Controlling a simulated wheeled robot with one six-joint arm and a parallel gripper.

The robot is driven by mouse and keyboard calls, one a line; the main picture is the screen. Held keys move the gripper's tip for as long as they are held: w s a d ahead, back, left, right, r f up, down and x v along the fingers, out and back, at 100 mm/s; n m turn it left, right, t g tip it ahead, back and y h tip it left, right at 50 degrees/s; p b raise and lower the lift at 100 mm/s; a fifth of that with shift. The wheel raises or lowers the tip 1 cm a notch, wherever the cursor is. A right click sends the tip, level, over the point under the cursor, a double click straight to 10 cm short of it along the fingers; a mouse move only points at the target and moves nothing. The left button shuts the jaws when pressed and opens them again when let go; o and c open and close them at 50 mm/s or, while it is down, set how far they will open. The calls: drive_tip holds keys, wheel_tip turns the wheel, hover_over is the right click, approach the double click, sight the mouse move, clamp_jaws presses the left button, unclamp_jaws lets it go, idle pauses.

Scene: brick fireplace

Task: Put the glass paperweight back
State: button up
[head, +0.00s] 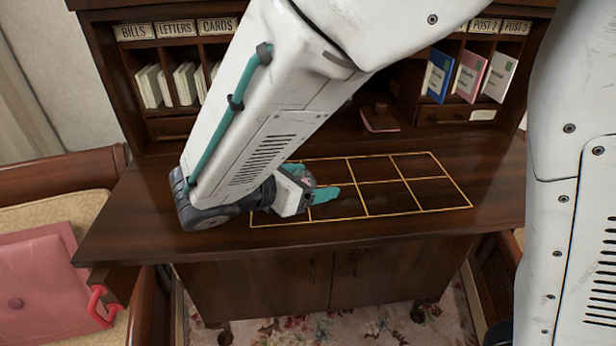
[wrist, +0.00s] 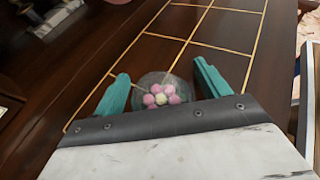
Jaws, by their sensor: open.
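The glass paperweight (wrist: 160,91) is a clear dome with a pink flower and pale centre inside. In the wrist view it sits between the two teal fingers of my gripper (wrist: 163,86), with a gap visible on each side. My gripper also shows in the head view (head: 328,195), low over the left part of the gold-lined grid (head: 420,179) on the desk. There the paperweight is mostly hidden, with a pinkish bit showing by the fingers. The fingers are open. I cannot tell whether the paperweight rests fully on the desk.
The dark wooden desk (head: 130,215) has pigeonholes labelled bills, letters and cards at left, with envelopes (head: 150,86), and post slots with cards (head: 470,74) at right. A reddish object (head: 380,122) lies at the back middle. The grid's right cells are empty.

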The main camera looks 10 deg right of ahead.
drive_tip(key=shift+r, duration=0.15)
